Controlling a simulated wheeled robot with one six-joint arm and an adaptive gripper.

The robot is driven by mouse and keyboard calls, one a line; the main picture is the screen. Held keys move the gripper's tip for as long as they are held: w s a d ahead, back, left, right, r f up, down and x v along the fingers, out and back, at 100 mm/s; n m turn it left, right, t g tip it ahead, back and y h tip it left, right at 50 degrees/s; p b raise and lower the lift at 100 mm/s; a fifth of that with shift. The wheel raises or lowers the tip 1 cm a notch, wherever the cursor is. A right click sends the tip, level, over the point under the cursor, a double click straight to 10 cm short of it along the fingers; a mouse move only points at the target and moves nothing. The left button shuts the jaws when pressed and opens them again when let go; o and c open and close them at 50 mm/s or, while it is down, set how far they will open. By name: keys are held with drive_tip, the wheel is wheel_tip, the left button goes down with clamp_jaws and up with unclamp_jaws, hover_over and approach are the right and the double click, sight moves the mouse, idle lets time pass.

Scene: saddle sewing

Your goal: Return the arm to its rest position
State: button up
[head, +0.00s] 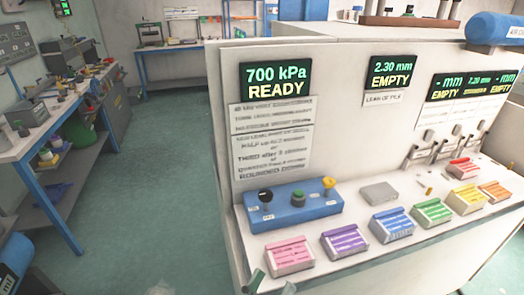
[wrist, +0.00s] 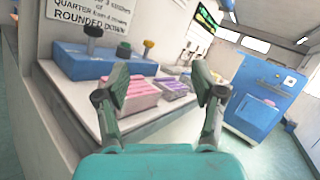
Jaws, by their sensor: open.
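My gripper (wrist: 162,92) is open and empty in the wrist view, its two fingers spread wide. Past the fingers are a pink box (wrist: 130,96) and a purple box (wrist: 172,87) on the white shelf. In the head view only the tips of my gripper (head: 272,284) show at the bottom edge, in front of the shelf and below the pink box (head: 289,256). Most of my arm is out of view.
A white shelf (head: 325,262) holds a blue control box (head: 292,207), a grey block (head: 379,193) and a row of coloured boxes. Displays read "700 kPa READY" (head: 275,80) and "2.30 mm EMPTY" (head: 392,72). A workbench (head: 50,125) stands left. Green floor (head: 160,170) between is clear.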

drive_tip(key=s+d+f+n+t+y, duration=0.1)
drive_tip(key=s+d+n+t+y, duration=0.2)
drive_tip(key=s+d+n, duration=0.45)
drive_tip(key=s+d+f+n+t+y, duration=0.15)
drive_tip(key=d+n+y, duration=0.3)
drive_tip(key=n, duration=0.65)
drive_tip(key=s+d+f+n+g+y, duration=0.1)
drive_tip(key=s+f+n+g, duration=0.3)
drive_tip(key=s+n, duration=0.5)
drive_tip(key=s+d+f+n+g+y, duration=0.2)
drive_tip(key=s+f+n, duration=0.4)
drive_tip(key=s+n, duration=0.3)
drive_tip(key=s+d+g, duration=0.1)
drive_tip(key=g, duration=0.1)
drive_tip(key=shift+s+d+f+n+g, duration=0.15)
drive_tip(key=shift+d+f+n+g, duration=0.2)
drive_tip(key=shift+d, duration=0.05)
